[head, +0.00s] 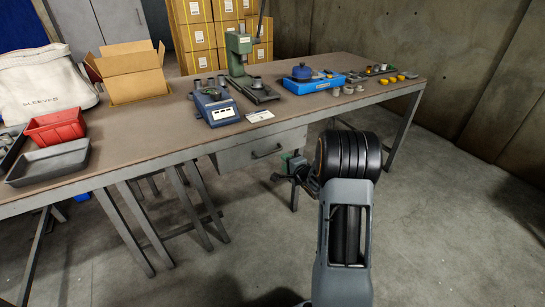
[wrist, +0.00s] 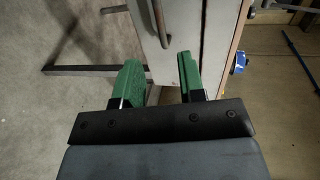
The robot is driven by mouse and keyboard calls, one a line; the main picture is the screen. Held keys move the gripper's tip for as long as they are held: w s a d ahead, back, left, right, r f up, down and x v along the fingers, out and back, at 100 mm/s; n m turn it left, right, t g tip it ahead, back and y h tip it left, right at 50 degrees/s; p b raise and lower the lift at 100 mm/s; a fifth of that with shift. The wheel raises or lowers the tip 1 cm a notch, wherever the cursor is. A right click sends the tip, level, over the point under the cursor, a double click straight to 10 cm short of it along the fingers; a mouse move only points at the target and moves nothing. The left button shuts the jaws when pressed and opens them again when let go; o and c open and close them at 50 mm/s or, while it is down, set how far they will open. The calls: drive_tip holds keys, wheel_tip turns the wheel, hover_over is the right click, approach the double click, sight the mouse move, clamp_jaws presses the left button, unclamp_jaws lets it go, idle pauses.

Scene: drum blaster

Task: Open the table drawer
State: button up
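The table drawer (head: 258,150) is a grey box under the front edge of the table (head: 140,135), and it looks closed. Its dark bar handle (head: 267,154) is on the front face. My gripper (head: 285,172) is in front of the drawer, low and to the right of the handle in the head view. In the wrist view my gripper (wrist: 162,78) has two green fingers spread apart with nothing between them. The drawer front (wrist: 190,35) is ahead of the fingers, and a curved handle bar (wrist: 160,22) shows beyond the fingertips, apart from them.
On the table are a red bin (head: 55,127), a grey tray (head: 48,162), a cardboard box (head: 133,75), a blue device (head: 214,103), a green press (head: 240,60) and a blue tray (head: 312,84). Table legs stand below. The floor in front is clear.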

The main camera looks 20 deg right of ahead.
sight(272, 152)
drive_tip(key=b+x, duration=0.2)
drive_tip(key=x, duration=0.9)
drive_tip(key=shift+w+b, duration=0.25)
drive_tip(key=shift+b, duration=0.15)
drive_tip(key=shift+c, duration=0.4)
clamp_jaws()
